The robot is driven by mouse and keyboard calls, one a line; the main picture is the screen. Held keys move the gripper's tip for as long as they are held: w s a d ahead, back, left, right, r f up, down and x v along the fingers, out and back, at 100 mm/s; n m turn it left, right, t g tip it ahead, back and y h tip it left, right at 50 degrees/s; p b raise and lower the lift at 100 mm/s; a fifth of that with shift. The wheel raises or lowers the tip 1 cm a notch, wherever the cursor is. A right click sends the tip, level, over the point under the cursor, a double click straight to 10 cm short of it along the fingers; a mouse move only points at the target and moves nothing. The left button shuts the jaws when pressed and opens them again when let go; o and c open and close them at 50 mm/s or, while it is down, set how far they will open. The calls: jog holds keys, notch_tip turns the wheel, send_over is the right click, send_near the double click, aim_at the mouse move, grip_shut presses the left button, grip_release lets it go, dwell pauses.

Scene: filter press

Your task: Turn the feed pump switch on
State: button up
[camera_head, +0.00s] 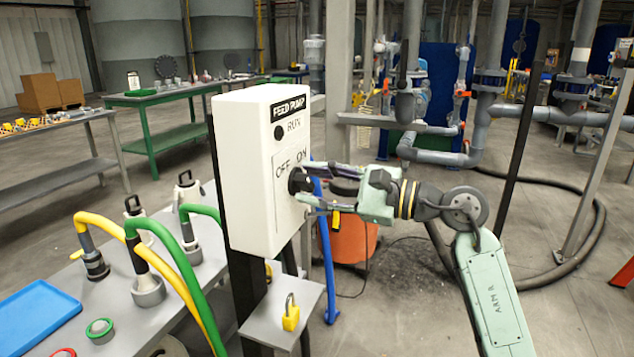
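The feed pump switch box (240,170) is a white box on a dark post, labelled FEED PUMP, with a dark round RUN lamp (279,132) that looks unlit. Its black rotary knob (297,181) sits on the front face below the OFF and ON marks. The knob is partly hidden, and I cannot tell which mark it points to. My gripper (302,182) reaches in from the right, level with the knob. Its fingers are apart, one above and one below the knob. I cannot tell whether they touch it.
A small shelf with a yellow padlock (291,314) juts out below the box. A grey table (205,265) with hose fittings and a blue tray (38,315) stands at the left. An orange bin (350,240) and a blue hose (325,250) are behind my gripper.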

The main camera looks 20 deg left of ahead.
jog(key=shift+c, duration=0.4)
grip_shut()
jog(key=shift+f+m+b, duration=0.1)
jog(key=shift+m+b, duration=0.2)
jog(key=shift+b, duration=0.05)
jog(key=shift+f+m+b, duration=0.1)
jog(key=shift+m+b, duration=0.7)
jog(key=m+b, duration=0.2)
jog(key=m, duration=0.1)
jog(key=shift+m, duration=0.4)
jog(key=m+b, duration=0.2)
jog(key=m, duration=0.9)
jog(key=shift+r+m, duration=0.2)
jog(key=shift+m, duration=0.2)
